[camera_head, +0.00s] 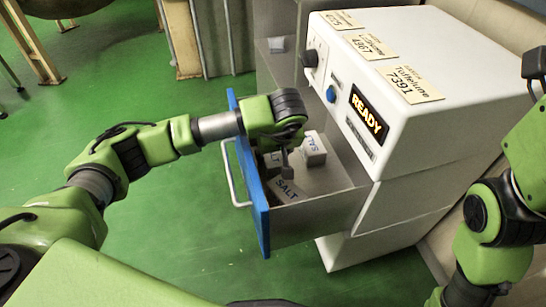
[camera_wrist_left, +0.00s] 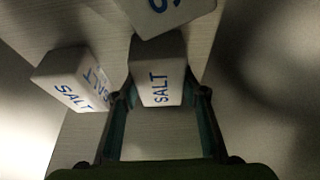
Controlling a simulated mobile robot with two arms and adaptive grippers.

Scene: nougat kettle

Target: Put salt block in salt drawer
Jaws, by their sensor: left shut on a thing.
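The salt drawer (camera_head: 262,200) is pulled out of the white machine; it has a blue front and grey inner walls. My left gripper (camera_head: 285,158) reaches down inside the drawer. In the left wrist view its fingers (camera_wrist_left: 160,105) are shut on a white salt block (camera_wrist_left: 158,82) marked SALT in blue. A second salt block (camera_wrist_left: 75,82) lies beside it to the left, and part of a third (camera_wrist_left: 172,14) shows at the top edge. In the head view a white block (camera_head: 315,150) shows beyond my gripper. My right gripper is out of the picture.
The white machine (camera_head: 440,110) stands right of the drawer, with a lit READY display (camera_head: 366,114) and several paper labels on top. Another open compartment (camera_head: 272,72) is behind the salt drawer. The green floor (camera_head: 190,245) is clear in front.

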